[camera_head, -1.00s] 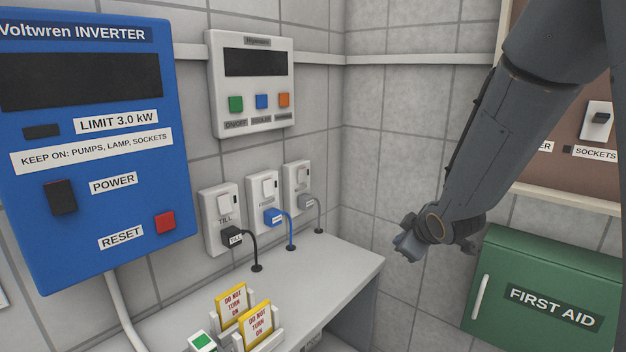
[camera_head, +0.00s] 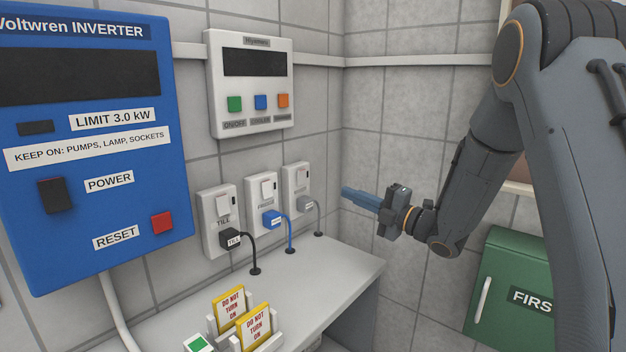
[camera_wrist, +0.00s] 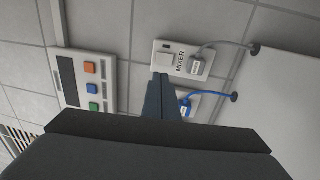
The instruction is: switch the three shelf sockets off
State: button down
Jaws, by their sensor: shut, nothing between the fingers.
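Three white sockets are on the wall above the shelf, each with a white rocker switch and a plug in it. The till socket (camera_head: 213,207) on the left has a black plug. The middle socket (camera_head: 258,189) has a blue plug. The right socket (camera_head: 289,177) has a grey plug and reads MIXER in the wrist view (camera_wrist: 168,59). The switch positions are too small to tell. My gripper (camera_head: 346,192) is shut and empty, right of the mixer socket and apart from it, pointing left. In the wrist view its fingers partly cover the middle socket (camera_wrist: 194,102).
The blue inverter (camera_head: 110,210) with power and reset switches hangs at left. A white panel with three coloured buttons (camera_head: 222,115) is above the sockets. Yellow DO NOT TURN ON cards (camera_head: 255,325) stand on the shelf (camera_head: 335,260). A green first aid box (camera_head: 515,270) is at right.

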jog(key=shift+a, duration=0.1)
jog(key=p, duration=0.3)
send_near(303, 174)
jog(key=x, duration=0.4)
jog(key=shift+w+a+r, duration=0.1)
jog(key=shift+w+a, duration=0.1)
jog(key=shift+a, duration=0.1)
jog(key=shift+p+x, duration=0.45)
jog(key=shift+x, duration=0.4)
